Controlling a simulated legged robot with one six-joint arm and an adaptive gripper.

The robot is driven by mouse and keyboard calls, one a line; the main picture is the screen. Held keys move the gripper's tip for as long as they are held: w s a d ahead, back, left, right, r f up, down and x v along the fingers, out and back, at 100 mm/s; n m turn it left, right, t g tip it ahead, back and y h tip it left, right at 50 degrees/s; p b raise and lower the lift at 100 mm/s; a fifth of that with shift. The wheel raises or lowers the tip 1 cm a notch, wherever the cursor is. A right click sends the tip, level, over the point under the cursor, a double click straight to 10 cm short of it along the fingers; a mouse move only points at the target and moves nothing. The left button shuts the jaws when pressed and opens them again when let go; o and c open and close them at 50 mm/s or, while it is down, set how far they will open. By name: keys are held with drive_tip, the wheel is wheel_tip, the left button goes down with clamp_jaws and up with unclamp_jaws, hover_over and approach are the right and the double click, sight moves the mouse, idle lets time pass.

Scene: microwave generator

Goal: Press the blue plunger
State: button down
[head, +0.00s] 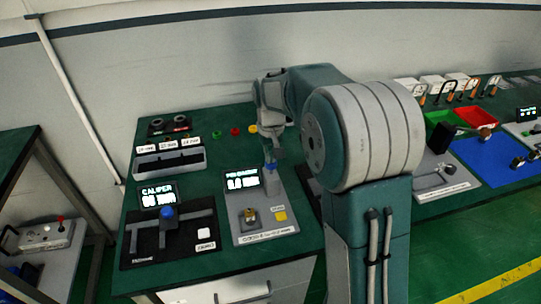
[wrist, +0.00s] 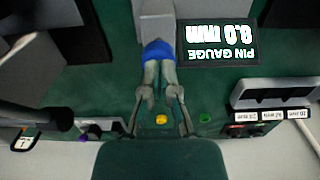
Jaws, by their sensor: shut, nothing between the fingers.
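The blue plunger (head: 271,168) sits on a grey block beside the pin gauge display (head: 243,180). It also shows in the wrist view (wrist: 158,49) at top centre, on the end of the pale block (wrist: 155,20). My gripper (wrist: 159,68) is shut and empty, with its fingertips overlapping the near edge of the blue plunger. I cannot tell whether they touch it. In the head view my gripper (head: 270,158) is small and close to the plunger, partly merged with it. A second blue knob (head: 168,211) stands on the caliper fixture at the left.
The green bench (head: 215,115) holds a slotted grey holder (head: 168,163) and red, green and yellow buttons (head: 234,131) behind. A brass part (head: 249,215) and a yellow square (head: 280,216) are on the pin gauge panel. My arm hides the bench's middle.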

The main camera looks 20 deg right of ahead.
drive_tip(key=shift+s+f, duration=0.1)
drive_tip(key=shift+f, duration=1.05)
wheel_tip(320, 180, up, 12)
drive_tip(key=shift+r, duration=0.15)
drive_tip(key=s+r+t, duration=0.1)
drive_tip(key=s+r, duration=0.1)
drive_tip(key=s, duration=0.5)
drive_tip(key=s+r+t, duration=0.2)
drive_tip(key=s+r, duration=0.1)
drive_tip(key=s, duration=0.3)
drive_tip(key=s+f+t, duration=0.1)
drive_tip(key=s+f, duration=0.1)
drive_tip(key=s, duration=0.5)
drive_tip(key=s+f+t, duration=0.1)
drive_tip(key=s+f, duration=0.1)
drive_tip(key=s, duration=0.5)
drive_tip(key=shift+s+f+t, duration=0.25)
drive_tip(key=shift+s+t, duration=0.05)
